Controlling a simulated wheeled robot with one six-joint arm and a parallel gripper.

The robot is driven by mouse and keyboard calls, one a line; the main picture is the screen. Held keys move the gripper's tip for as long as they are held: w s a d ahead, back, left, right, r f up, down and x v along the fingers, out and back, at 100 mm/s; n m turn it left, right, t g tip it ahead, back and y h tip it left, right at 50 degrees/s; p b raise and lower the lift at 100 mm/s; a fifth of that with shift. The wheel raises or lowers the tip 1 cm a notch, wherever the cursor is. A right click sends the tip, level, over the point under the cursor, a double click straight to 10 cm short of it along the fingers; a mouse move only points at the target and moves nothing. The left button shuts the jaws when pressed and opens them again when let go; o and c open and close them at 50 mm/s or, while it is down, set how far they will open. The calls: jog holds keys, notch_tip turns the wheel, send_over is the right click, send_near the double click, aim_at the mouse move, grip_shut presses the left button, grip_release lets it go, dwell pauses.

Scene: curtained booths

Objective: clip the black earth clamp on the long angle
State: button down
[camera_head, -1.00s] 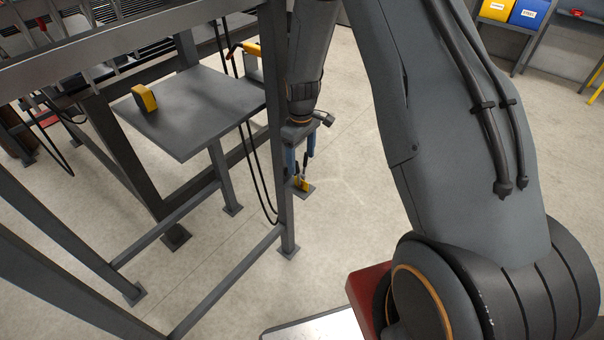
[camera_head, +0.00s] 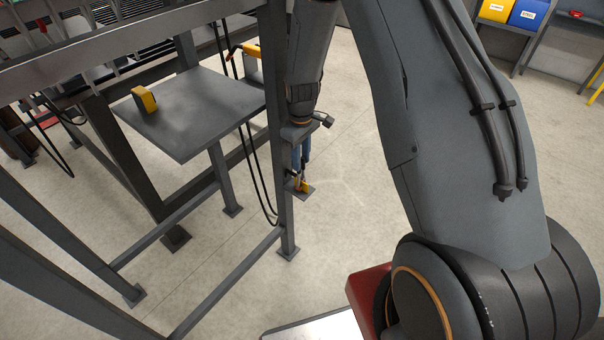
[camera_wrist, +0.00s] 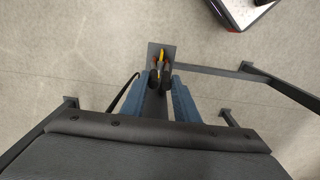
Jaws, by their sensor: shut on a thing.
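My gripper (camera_head: 301,160) has blue fingers and points down beside a grey steel upright of the frame (camera_head: 281,125). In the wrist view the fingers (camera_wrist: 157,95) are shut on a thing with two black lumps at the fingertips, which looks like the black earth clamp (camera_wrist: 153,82). Its far end is hard to make out. I cannot tell whether the clamp touches any steel, or which bar is the long angle.
A grey shelf (camera_head: 195,110) with a yellow-and-black block (camera_head: 144,99) stands left of my gripper. Black cables (camera_head: 252,165) hang beside the upright. Low rails (camera_head: 225,285) join the frame's legs. Open floor (camera_head: 345,150) lies to the right. Yellow and blue bins (camera_head: 528,13) stand far off.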

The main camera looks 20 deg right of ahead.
notch_tip(320, 180, up, 6)
jog(key=p, duration=0.3)
dwell(1.1)
dwell(0.9)
